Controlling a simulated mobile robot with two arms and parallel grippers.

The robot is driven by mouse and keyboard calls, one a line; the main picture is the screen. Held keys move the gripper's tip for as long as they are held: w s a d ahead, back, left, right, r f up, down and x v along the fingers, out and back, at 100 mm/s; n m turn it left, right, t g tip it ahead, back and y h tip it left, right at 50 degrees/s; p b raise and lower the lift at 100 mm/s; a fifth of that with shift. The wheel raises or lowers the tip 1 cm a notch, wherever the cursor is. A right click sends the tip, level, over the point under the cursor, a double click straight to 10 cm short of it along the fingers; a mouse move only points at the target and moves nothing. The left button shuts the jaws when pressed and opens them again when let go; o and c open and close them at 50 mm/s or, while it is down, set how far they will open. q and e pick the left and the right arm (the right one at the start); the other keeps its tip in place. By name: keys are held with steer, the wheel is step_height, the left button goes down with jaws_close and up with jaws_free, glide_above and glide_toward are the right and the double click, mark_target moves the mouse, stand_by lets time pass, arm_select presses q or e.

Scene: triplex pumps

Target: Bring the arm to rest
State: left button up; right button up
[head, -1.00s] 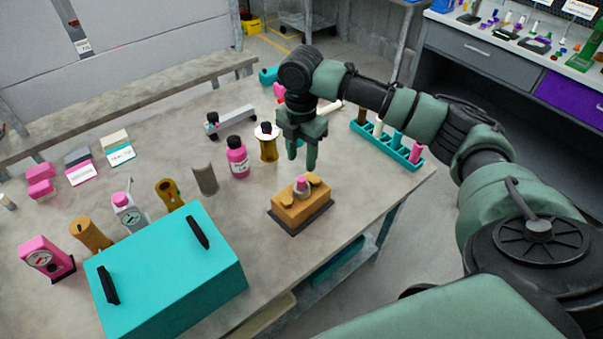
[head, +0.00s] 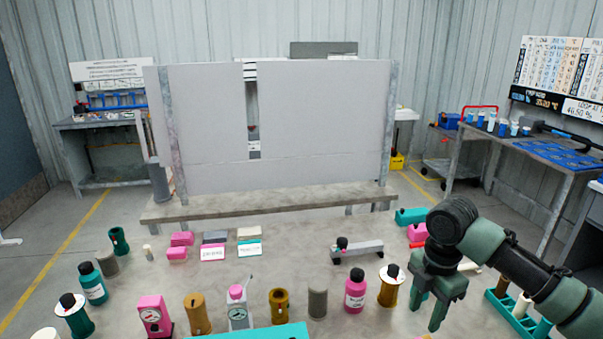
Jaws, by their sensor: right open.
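My right gripper (head: 426,308) is open and empty. It points down over the right part of the table (head: 250,275), at the right of the picture. Its arm comes in from the right edge. Just left of it stand a gold spool with a white top and black knob (head: 389,287) and a pink bottle with a black cap (head: 355,290). The gripper looks apart from both. Whether its fingertips touch anything below cannot be told. My left gripper is out of view.
A teal tray (head: 516,318) with pegs lies under my right arm. Left of the gripper stand a grey cylinder (head: 317,302), a brass cylinder (head: 278,306) and a pink gauge (head: 154,316). A teal box edge (head: 255,332) shows at the bottom. A grey panel (head: 320,125) rises behind the table.

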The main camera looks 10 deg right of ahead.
steer(key=s+a+f+m, duration=0.2)
steer(key=s+a+f, duration=0.2)
steer(key=a+f, duration=0.1)
steer(key=s+a+f+m+t+y, duration=0.1)
steer(key=s+a+f+m, duration=0.1)
steer(key=s+a+f, duration=0.2)
steer(key=s+a+f+m+t+y, duration=0.1)
steer(key=s+a+f+m, duration=0.1)
steer(key=a+f, duration=0.3)
steer(key=shift+s+a+f+m, duration=0.15)
steer(key=shift+s+a, duration=0.3)
steer(key=shift+a, duration=0.3)
steer(key=shift+s+a+f+m, duration=0.15)
steer(key=shift+s+a, duration=0.3)
steer(key=shift+a, duration=0.3)
steer(key=s+d+f+m+t+h, duration=0.1)
steer(key=s+d+m, duration=0.2)
steer(key=s+m, duration=0.35)
steer(key=s+d+m+t+h, duration=0.1)
steer(key=s+d+m, duration=0.2)
steer(key=s+m, duration=0.4)
step_height(320, 180, down, 28)
steer(key=s+r+n+g, duration=0.1)
steer(key=s+g, duration=0.1)
steer(key=s+d+f+g, duration=0.1)
steer(key=s+d+f, duration=0.2)
steer(key=s+f, duration=1.3)
steer(key=shift+s+f+b, duration=0.3)
steer(key=shift+f+b, duration=0.15)
